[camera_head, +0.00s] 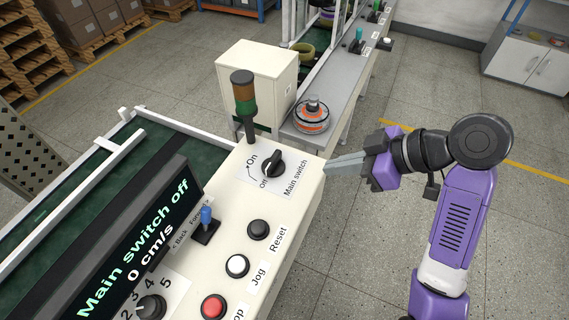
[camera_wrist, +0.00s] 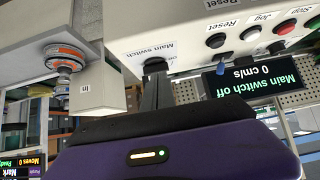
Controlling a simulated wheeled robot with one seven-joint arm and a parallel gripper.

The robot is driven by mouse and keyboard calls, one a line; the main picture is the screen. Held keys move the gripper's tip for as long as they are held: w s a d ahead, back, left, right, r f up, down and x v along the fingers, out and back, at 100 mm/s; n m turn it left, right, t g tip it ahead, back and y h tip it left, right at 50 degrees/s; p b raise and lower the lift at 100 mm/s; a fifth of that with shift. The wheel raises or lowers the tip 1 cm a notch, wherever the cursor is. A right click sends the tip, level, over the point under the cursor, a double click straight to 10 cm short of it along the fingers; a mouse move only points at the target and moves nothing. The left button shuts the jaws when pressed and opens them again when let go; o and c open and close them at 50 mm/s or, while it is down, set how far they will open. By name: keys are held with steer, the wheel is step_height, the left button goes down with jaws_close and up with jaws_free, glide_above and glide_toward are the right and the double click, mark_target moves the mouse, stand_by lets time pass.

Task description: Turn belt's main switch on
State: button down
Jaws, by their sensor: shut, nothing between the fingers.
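The main switch (camera_head: 273,163) is a black rotary knob on the cream control panel (camera_head: 310,190), with "On" and "Off" labels on its left. The black display (camera_head: 130,245) reads "Main switch off" and "0 cm/s". My gripper (camera_head: 328,166) is shut and empty, pointing left at the panel's right edge, with a gap between its fingertips and the knob in the head view. In the wrist view the knob (camera_wrist: 155,66) shows just beyond the fingers (camera_wrist: 156,85), which partly overlap it. Whether they touch it cannot be told.
A blue lever (camera_head: 206,218), black Reset button (camera_head: 258,230), white Jog button (camera_head: 237,266) and red button (camera_head: 213,306) sit lower on the panel. A signal tower (camera_head: 244,100) stands behind the knob. An orange-grey hub motor (camera_head: 312,117) rests on the bench behind.

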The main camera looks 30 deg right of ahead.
steer(key=shift+w+f, duration=0.1)
glide_toward(273, 169)
step_height(273, 169, down, 4)
steer(key=shift+a+r+p, duration=0.1)
steer(key=shift+a+p, duration=0.05)
steer(key=shift+p, duration=0.15)
steer(key=shift+w+a+p, duration=0.35)
steer(key=shift+w+a, duration=0.35)
steer(key=shift+w, duration=0.35)
steer(key=shift+w+a, duration=0.45)
steer(key=shift+w, duration=0.25)
